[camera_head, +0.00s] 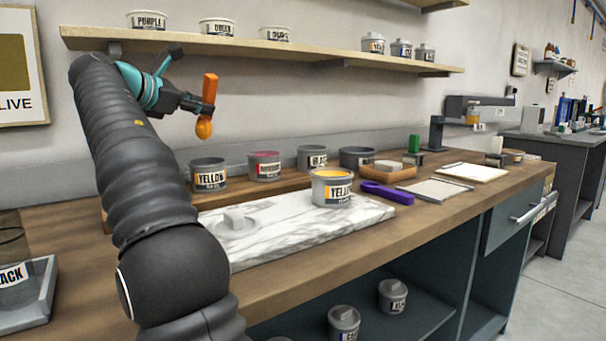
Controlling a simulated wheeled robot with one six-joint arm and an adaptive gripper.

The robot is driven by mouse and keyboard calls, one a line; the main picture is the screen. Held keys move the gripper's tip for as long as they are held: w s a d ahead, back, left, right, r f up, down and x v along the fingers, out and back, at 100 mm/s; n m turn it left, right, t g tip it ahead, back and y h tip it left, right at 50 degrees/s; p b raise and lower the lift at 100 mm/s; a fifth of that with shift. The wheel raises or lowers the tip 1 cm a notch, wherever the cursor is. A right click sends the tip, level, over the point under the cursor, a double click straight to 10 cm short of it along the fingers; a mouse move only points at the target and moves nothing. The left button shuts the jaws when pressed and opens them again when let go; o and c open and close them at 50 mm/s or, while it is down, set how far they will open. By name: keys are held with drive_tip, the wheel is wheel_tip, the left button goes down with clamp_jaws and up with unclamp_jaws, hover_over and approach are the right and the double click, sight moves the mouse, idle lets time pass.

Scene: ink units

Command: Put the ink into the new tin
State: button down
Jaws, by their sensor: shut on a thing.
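My gripper (196,106) is raised above the bench at the left and is shut on an orange spatula (209,90). A rounded yellow-orange lump of ink (204,129) is at the spatula's lower end. An open tin with a yellow label (332,190) stands upright on the marble slab (362,214), with yellow-orange ink showing at its top. Another yellow-labelled tin (208,176) stands behind the slab, below my gripper and apart from it. Its contents are hard to make out. A grey lid with a knob (236,221) lies on the slab's left part. Which tin is the new one is not clear.
Several tins stand in a row at the back, including a red-inked one (264,167). A purple tool (388,192) lies right of the slab. A wall shelf (300,50) with tins runs above. A grey tray (30,310) is at the lower left.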

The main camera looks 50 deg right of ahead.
drive_tip(key=shift+f, duration=0.1)
idle(0.3)
wheel_tip(320, 180, down, 9)
drive_tip(key=b, duration=0.2)
idle(0.4)
